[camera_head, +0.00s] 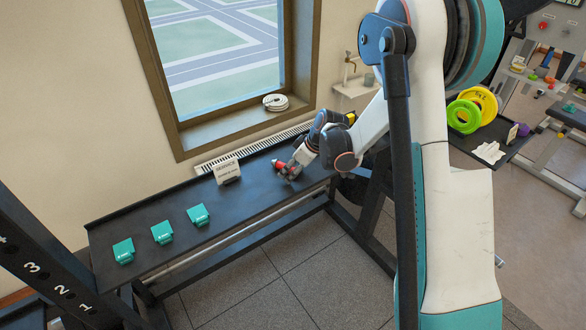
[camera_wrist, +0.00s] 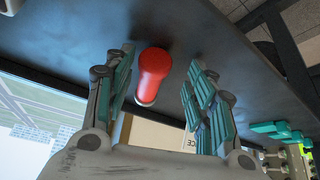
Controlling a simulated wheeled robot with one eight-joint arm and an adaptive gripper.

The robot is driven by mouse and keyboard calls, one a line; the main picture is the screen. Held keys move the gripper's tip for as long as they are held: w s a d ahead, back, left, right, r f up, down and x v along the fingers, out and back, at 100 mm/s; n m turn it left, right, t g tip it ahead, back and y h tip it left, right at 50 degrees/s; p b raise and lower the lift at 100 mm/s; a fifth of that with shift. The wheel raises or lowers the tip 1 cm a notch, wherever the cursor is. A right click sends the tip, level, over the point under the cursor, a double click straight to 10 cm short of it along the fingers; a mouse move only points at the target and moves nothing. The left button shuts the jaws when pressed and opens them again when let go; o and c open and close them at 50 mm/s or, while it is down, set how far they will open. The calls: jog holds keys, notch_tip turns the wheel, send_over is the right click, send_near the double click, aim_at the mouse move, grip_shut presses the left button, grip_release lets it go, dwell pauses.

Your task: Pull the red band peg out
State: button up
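The red peg (camera_wrist: 153,72) is a rounded red knob with a pale end, seen in the wrist view against the dark platform. It lies between the two teal-padded fingers of my gripper (camera_wrist: 161,60), with a visible gap on the right and a narrower one on the left. My gripper is open. In the head view the red peg (camera_head: 278,164) shows as a small red spot at my gripper (camera_head: 288,168), over the far right part of the black platform (camera_head: 255,200). Its seat in the platform is hard to make out.
A white sign (camera_head: 227,170) stands on the platform just left of my gripper. Three teal blocks (camera_head: 162,232) lie in a row further left. A window (camera_head: 222,60) and sill are behind. Yellow and green plates (camera_head: 465,115) are at the right.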

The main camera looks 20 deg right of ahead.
jog(key=shift+r, duration=0.1)
jog(key=v, duration=1.2)
jog(key=s+a+r+m+t+h, duration=0.1)
jog(key=s+r+m, duration=0.3)
jog(key=s, duration=1)
jog(key=s+a+r+m+t+h, duration=0.1)
jog(key=s+a+r+m, duration=0.3)
jog(key=s, duration=1)
jog(key=shift+a+r+t+h, duration=0.15)
jog(key=shift+r+t+h, duration=0.25)
jog(key=shift+r+h, duration=1)
jog(key=shift+r+y, duration=0.5)
